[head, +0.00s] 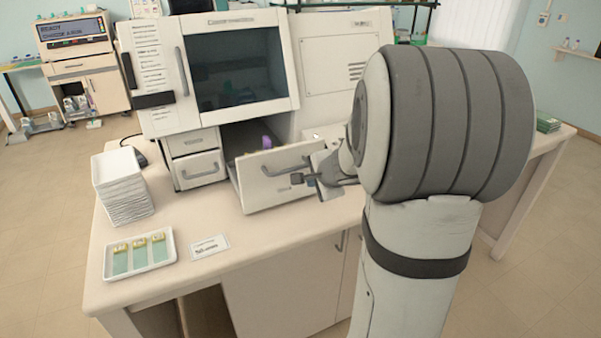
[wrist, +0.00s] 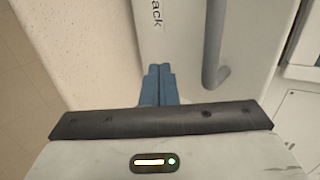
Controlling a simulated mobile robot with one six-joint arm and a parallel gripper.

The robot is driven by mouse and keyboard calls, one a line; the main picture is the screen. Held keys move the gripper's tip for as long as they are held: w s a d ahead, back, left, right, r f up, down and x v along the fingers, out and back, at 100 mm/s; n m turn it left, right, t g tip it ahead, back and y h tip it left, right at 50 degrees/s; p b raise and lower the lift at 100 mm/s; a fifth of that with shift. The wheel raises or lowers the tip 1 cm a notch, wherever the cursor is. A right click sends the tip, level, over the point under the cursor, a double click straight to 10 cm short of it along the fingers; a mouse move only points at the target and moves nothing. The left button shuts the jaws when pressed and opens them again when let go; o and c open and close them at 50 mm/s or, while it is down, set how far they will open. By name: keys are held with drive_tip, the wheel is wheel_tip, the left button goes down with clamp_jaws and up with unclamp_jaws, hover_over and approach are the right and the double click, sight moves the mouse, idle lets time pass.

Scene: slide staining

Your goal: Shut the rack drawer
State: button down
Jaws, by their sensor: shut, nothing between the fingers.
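The rack drawer (head: 262,190) stands pulled out of the white staining machine, and a purple item shows inside it. Its front also fills the upper middle of the wrist view (wrist: 185,45), with the letters "ack" on it. The grey bar handle (wrist: 216,50) lies to the right of my fingers there. My gripper (head: 310,182) is at the right end of the drawer front in the head view. Its blue fingers (wrist: 158,75) are shut together with nothing between them, their tips at or close to the drawer front. I cannot tell whether they touch it.
The machine (head: 230,65) stands behind the drawer, with a smaller closed drawer (head: 198,168) to the left. A stack of white trays (head: 122,188), a tray of slides (head: 139,268) and a label card (head: 209,248) lie on the left. The counter (head: 270,245) in front of the drawer is clear.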

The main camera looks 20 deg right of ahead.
drive_tip(key=shift+w, duration=1)
drive_tip(key=shift+w+a, duration=0.1)
drive_tip(key=shift+w, duration=0.05)
